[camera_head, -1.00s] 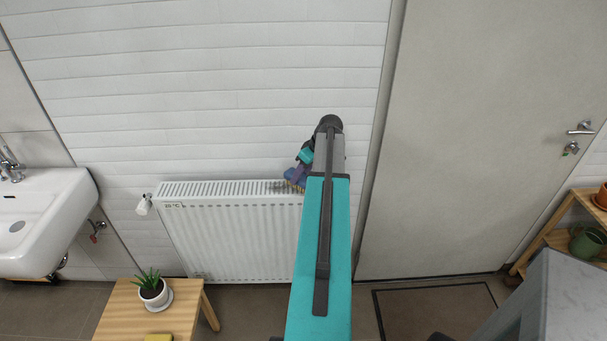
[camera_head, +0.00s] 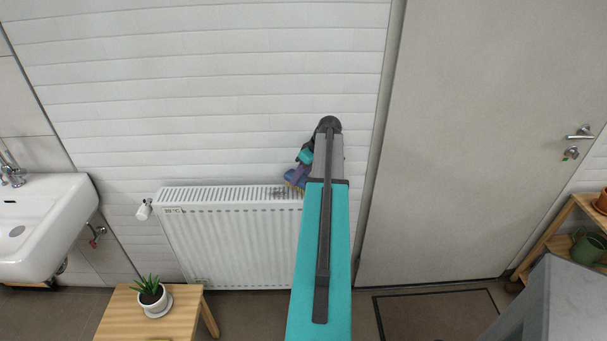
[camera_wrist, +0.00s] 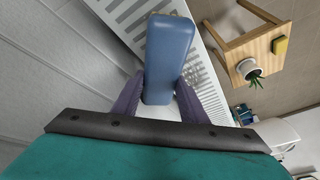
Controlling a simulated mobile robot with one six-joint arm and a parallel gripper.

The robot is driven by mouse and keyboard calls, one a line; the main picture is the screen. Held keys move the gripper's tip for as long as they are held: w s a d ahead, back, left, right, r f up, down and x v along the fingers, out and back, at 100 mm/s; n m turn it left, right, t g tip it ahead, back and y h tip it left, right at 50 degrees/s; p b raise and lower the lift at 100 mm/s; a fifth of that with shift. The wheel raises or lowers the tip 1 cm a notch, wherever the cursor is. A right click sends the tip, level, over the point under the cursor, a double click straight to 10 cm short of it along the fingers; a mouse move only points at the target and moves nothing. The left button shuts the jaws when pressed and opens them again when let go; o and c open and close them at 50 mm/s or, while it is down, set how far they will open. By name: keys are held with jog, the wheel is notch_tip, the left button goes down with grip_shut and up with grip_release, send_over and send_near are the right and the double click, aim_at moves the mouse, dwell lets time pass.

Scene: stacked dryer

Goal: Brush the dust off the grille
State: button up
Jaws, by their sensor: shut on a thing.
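The white radiator (camera_head: 235,240) stands against the tiled wall, with its slotted grille (camera_head: 225,193) on top. A dark dusty patch (camera_head: 280,192) lies on the grille near its right end. My gripper (camera_head: 303,172) has purple fingers and is at that right end, partly hidden behind my arm. It is shut on a blue brush (camera_wrist: 168,55), gripped between both fingers in the wrist view. In the head view the brush is just above or on the grille beside the dust; I cannot tell whether the bristles touch. The grille's far right end is hidden.
A wooden stool (camera_head: 185,312) with a potted plant (camera_head: 150,293) stands in front of the radiator at left. A sink (camera_head: 45,225) is far left. A closed door (camera_head: 480,150) is right, with a grey cabinet (camera_head: 555,305) in front. A valve (camera_head: 144,209) sits at the radiator's left end.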

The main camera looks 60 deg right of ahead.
jog(key=shift+w+a+r, duration=0.1)
jog(key=shift+w+a, duration=0.05)
jog(key=shift+w, duration=0.4)
jog(key=shift+w+a+r, duration=0.1)
jog(key=shift+w+a, duration=0.05)
jog(key=shift+w, duration=0.4)
jog(key=shift+s+a+f+b, duration=0.15)
jog(key=shift+s+a+f, duration=0.1)
jog(key=shift+s+a, duration=0.5)
jog(key=shift+s+a+f+b, duration=0.2)
jog(key=shift+s+a, duration=0.35)
jog(key=shift+a, duration=0.3)
jog(key=shift+s+a, duration=0.6)
jog(key=shift+a, duration=0.2)
jog(key=shift+s+a, duration=0.6)
jog(key=shift+a, duration=0.2)
jog(key=shift+w, duration=0.1)
jog(key=shift+w+a+r, duration=0.1)
jog(key=shift+w+a, duration=0.15)
jog(key=shift+w, duration=0.2)
jog(key=shift+w+a+r, duration=0.1)
jog(key=shift+w+a, duration=0.1)
jog(key=shift+w, duration=0.2)
jog(key=shift+w+d, duration=0.1)
jog(key=shift+d, duration=0.05)
